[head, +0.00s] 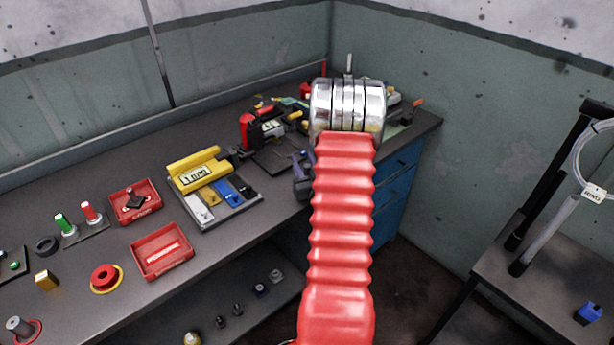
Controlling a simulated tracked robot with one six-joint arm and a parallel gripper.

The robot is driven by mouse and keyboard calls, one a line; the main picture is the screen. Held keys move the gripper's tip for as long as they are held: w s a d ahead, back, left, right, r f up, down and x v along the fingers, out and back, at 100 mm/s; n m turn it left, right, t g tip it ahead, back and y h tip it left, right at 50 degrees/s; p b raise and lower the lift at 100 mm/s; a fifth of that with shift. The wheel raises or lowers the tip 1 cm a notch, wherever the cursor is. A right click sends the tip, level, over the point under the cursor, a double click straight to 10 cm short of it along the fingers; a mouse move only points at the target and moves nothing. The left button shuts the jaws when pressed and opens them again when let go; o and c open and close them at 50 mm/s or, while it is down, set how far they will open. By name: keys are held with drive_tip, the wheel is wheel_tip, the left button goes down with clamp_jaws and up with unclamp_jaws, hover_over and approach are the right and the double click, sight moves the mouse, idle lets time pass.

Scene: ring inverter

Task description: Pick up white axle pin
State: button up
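I cannot pick out the white axle pin for certain. A small pale strip (164,251) shows inside the front red tray (163,265), too small to tell whether it is a pin or a mark. My red ribbed arm rises through the middle, ending in a shiny silver wrist over the far end of the bench. My gripper (348,64) is mostly hidden behind that wrist; only a thin grey upright piece, perhaps part of it, shows.
The dark workbench (120,265) also holds a second red tray (135,200), a grey tray with a yellow device (200,170), and red and black tools near the wrist. A side table at right carries black posts and a pale tube (545,235). Walls close the corner.

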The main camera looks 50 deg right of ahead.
clamp_jaws()
drive_tip(key=shift+r, duration=0.15)
idle(0.4)
wheel_tip(320, 180, up, 10)
idle(0.7)
idle(0.5)
